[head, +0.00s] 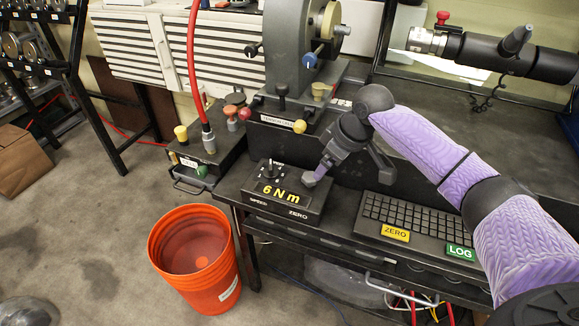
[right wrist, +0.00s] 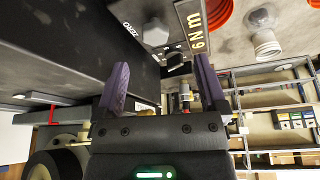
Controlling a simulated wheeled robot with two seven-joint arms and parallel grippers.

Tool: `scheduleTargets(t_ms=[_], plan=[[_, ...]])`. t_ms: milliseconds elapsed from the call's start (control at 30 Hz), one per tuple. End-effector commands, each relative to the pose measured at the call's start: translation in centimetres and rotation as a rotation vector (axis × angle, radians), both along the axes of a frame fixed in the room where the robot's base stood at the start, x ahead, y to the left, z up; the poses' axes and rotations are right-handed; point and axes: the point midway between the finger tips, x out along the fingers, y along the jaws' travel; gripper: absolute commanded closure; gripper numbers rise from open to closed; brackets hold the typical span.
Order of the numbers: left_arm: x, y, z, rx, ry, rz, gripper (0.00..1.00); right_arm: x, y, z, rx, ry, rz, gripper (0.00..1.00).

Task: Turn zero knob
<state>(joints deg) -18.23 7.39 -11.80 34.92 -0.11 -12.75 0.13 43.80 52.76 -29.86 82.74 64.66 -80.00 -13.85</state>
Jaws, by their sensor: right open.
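The black control box (head: 285,207) stands at the bench's front edge, with a yellow "6 N m" readout, a SPEED label on the left and a ZERO label on the right. The zero knob (head: 309,180) is a grey faceted knob on the box's right side; it also shows in the right wrist view (right wrist: 155,34). My right gripper (head: 321,168) is just above and beside the knob in the head view. In the wrist view its purple fingers (right wrist: 162,64) are apart and empty, and the knob appears beyond their tips. Contact cannot be told. My left gripper is out of view.
A black keyboard (head: 412,216) with yellow ZERO and green LOG tags lies right of the box. The torque machine (head: 297,75) stands behind. A small black box (head: 205,157) with colored knobs is at left. An orange bucket (head: 165,224) stands on the floor below.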

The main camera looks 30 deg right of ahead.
Motion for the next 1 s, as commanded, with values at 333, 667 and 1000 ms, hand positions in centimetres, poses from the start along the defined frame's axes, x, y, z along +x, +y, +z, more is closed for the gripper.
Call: scheduleTargets(t_ms=[333, 667, 1000], plan=[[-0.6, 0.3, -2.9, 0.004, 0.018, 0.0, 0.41, 1.9, -0.2, -2.8, 0.014, -0.008, 0.001, 0.09], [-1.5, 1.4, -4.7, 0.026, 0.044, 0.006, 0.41, 3.6, 0.6, -6.9, 0.012, -0.012, 0.001, 0.09], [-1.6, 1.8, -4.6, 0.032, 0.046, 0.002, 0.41, 3.6, 0.6, -6.8, 0.011, -0.012, 0.001, 0.32]])
